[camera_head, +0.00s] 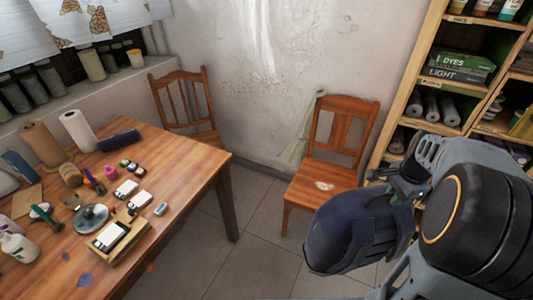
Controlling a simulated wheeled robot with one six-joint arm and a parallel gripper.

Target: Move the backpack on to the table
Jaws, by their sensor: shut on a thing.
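A dark blue backpack (350,228) hangs from my gripper (402,183) at the lower right, in front of a wooden chair. My gripper is shut on the top of the backpack; its fingertips are partly hidden by the arm and the backpack. The wooden table (190,165) stands on the left, apart from the backpack, with a stretch of floor between them.
The table's left part is crowded with bottles, rolls and a wooden tray (133,240); its right part is mostly bare. Wooden chairs stand behind the table (183,95) and at centre right (345,125). A shelf (412,70) stands at the right. Tiled floor (255,245) is clear between.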

